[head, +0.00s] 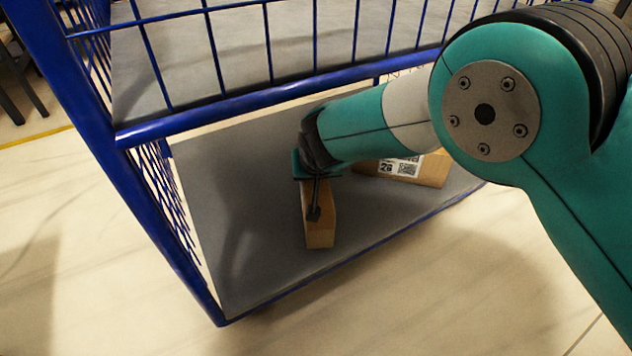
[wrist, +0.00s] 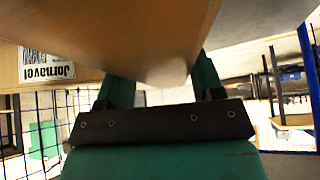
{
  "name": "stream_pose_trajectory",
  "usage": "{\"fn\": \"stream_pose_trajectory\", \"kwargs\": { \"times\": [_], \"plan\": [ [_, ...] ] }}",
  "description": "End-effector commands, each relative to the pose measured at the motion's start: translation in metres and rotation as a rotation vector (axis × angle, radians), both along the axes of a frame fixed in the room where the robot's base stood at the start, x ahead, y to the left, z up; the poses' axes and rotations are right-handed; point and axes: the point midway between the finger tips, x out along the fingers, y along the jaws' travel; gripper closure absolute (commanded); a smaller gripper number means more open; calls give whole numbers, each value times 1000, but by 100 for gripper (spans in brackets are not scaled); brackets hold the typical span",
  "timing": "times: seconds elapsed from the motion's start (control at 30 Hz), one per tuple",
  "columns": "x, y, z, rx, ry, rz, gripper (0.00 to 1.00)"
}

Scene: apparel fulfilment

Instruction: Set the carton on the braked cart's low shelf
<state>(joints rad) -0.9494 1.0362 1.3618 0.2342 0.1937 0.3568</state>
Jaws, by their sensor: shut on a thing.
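The blue wire-sided cart (head: 140,133) has a grey low shelf (head: 230,235). My gripper (head: 315,205) is over that shelf, shut on a brown carton (head: 320,237), with a dark finger against its side. The carton's lower end is at or just above the shelf; I cannot tell whether it touches. In the wrist view the held carton (wrist: 150,30) fills the top between the green fingers of my gripper (wrist: 163,88). The cart's brake is not in view.
A second brown carton (head: 432,170) with a printed label lies on the low shelf to the right, partly behind my arm. The upper shelf (head: 180,65) and its blue rail hang above and behind. The shelf's left part is bare.

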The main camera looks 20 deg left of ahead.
Motion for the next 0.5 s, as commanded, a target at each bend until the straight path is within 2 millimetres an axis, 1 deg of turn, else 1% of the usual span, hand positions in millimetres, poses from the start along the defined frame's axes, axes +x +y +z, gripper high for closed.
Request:
{"fn": "stream_pose_trajectory", "kwargs": {
  "times": [0.03,0.1,0.33,0.5],
  "plan": [
    [1,1,-12,4,-3,0,100],
    [1,1,-15,5,-4,0,100],
    [1,1,-12,5,-4,0,100],
    [1,1,-16,5,-4,0,100]
  ]
}}
